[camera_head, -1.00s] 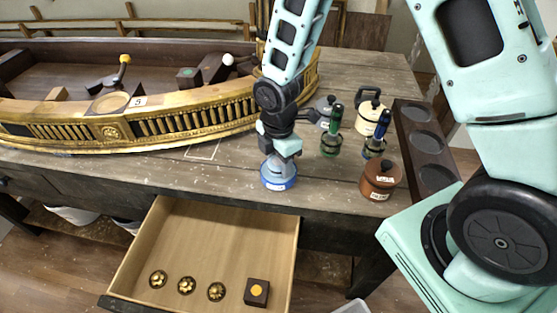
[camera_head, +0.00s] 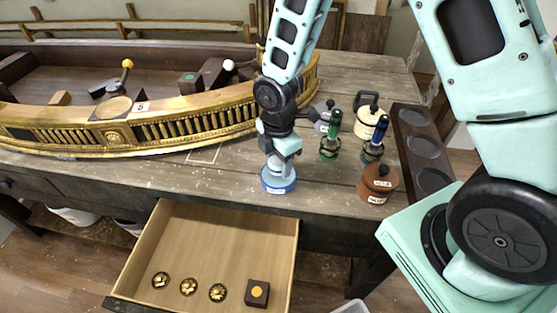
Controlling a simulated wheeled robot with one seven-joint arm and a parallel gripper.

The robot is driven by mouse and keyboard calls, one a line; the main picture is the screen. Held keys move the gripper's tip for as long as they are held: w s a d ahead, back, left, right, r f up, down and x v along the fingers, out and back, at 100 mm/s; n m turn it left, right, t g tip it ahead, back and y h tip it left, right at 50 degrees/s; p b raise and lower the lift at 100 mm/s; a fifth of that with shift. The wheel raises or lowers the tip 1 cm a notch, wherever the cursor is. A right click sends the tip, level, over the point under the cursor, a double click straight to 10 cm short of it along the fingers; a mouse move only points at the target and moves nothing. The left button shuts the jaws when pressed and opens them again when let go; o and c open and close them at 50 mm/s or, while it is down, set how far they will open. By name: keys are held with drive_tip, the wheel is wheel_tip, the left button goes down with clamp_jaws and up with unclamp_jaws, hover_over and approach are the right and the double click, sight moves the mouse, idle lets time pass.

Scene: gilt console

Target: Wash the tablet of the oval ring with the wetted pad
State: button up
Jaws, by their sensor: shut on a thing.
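My gripper (camera_head: 280,162) points straight down over the blue dish (camera_head: 279,187) near the table's front edge. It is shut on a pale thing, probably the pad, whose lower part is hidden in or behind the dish. The dish has a white label on its front. At the left, a curved gilt console (camera_head: 180,130) carries a row of small balusters and a round emblem. A tan oval plate (camera_head: 115,106) sits on its rail beside a small card marked 5 (camera_head: 141,106). I cannot tell for certain which piece is the oval ring's tablet.
A dark tray (camera_head: 425,146) with round hollows lies beyond. An open drawer (camera_head: 215,235) below holds several gilt rosettes and a dark block (camera_head: 257,293).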

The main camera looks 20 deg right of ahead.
drive_tip(key=shift+r+p, duration=1.95)
drive_tip(key=shift+r, duration=0.55)
drive_tip(key=shift+f, duration=0.1)
